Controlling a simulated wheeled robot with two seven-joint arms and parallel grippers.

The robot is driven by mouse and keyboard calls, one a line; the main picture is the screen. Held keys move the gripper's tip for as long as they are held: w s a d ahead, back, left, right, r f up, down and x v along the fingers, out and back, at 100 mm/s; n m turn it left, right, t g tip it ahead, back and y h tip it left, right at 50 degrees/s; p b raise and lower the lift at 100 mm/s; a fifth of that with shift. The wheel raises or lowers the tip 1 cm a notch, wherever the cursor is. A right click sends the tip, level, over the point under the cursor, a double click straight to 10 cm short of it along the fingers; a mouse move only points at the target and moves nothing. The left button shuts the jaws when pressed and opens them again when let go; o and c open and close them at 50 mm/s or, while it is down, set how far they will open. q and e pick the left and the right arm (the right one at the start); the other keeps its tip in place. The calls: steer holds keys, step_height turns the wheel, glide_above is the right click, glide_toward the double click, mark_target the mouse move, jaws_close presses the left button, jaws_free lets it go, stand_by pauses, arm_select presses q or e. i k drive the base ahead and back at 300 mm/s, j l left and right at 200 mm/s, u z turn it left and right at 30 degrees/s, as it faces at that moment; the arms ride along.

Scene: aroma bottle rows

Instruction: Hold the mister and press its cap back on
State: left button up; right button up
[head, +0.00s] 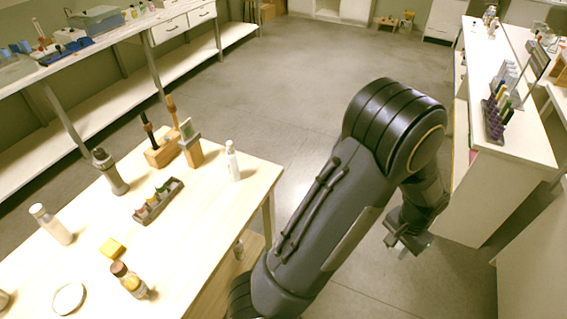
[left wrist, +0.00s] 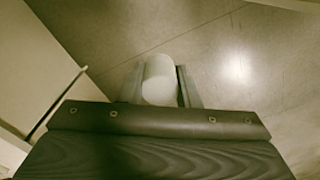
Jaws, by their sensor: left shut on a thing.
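My left gripper (head: 408,243) is over the floor to the right of the wooden table, well apart from the bottles. In the left wrist view it (left wrist: 160,82) is shut on a pale, smooth cylinder (left wrist: 159,80); I cannot tell whether this is the mister or its cap. In the head view the held thing is too small to make out. A slim white bottle (head: 232,162) with a narrow top stands upright at the table's right edge; it may be the mister. My right gripper is not in view.
The wooden table (head: 205,222) holds a pale bottle (head: 52,225), a brown bottle (head: 130,281), a yellow block (head: 112,248), a white dish (head: 69,298), a grey grinder-like thing (head: 111,172) and a dark rack (head: 158,202). A white counter (head: 520,147) stands at the right. Floor between is open.

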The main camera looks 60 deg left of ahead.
mark_target(232, 155)
steer(key=i, duration=0.2)
steer(key=i+u, duration=0.15)
steer(key=u, duration=0.35)
steer(key=i+u, duration=0.15)
steer(key=u, duration=0.3)
steer(key=i+u, duration=0.15)
steer(key=u, duration=0.35)
steer(key=i+u, duration=0.1)
steer(key=u, duration=0.4)
steer(key=l+u, duration=0.1)
steer(key=u, duration=0.4)
steer(key=i+l+u, duration=0.1)
steer(key=u, duration=0.35)
steer(key=l+u, duration=0.1)
steer(key=u, duration=0.4)
